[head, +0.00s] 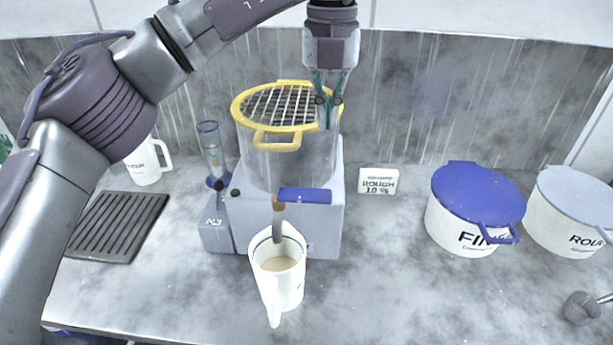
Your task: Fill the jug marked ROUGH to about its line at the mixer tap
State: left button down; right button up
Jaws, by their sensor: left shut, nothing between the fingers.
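The mixer has a grey base (322,222), a clear vessel (262,168) and a yellow-rimmed grid lid (240,109). Its tap (278,212) points down at the front, beside a blue bar (305,195). A white jug (278,300) stands upright under the tap, handle toward me. Pale liquid (279,264) lies inside, below the rim; a dark line shows near the rim. The jug's marking is turned away and cannot be read. My left gripper (328,122) is shut and empty, pointing down at the right edge of the lid. My right gripper is out of view.
A card reading ROUGH 10 % (377,181) stands right of the mixer. At the left are another white jug (146,165) and a dark ribbed mat (118,226). The front right counter is mostly clear.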

pick_arm(q)
jog(key=p, duration=0.2)
send_over(322, 194)
notch_tip(322, 194, down, 6)
notch_tip(322, 194, down, 8)
jog(key=shift+r+p, duration=0.1)
jog(key=shift+p, duration=1.1)
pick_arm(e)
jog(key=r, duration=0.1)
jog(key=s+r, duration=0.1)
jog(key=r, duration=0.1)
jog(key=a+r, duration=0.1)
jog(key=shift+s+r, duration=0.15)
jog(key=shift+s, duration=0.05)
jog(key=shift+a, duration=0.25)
